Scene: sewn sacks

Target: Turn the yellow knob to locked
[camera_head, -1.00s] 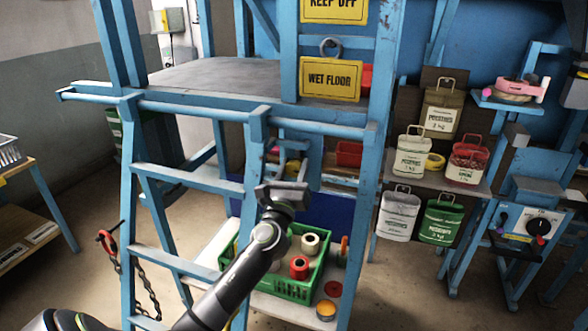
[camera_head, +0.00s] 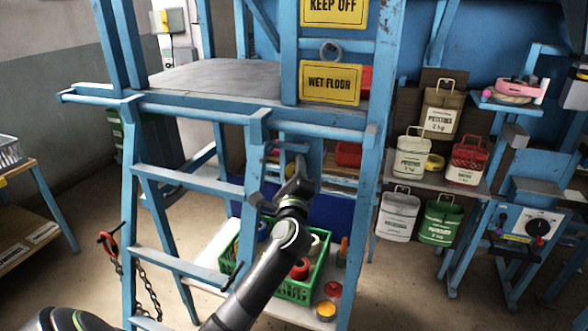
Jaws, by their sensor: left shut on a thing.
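My left gripper (camera_head: 297,172) is in front of the blue frame, above the green crate, with its jaws shut. In the earlier frame a small yellow thing, which looks like the yellow knob, showed at about this spot. The gripper now covers that place, so the knob and how it is turned are hidden from me. The jaws appear to be shut on it. My right gripper is not in view.
Blue rails (camera_head: 205,105) and a ladder stand close around my left arm. A green crate (camera_head: 296,291) of rolls sits below.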

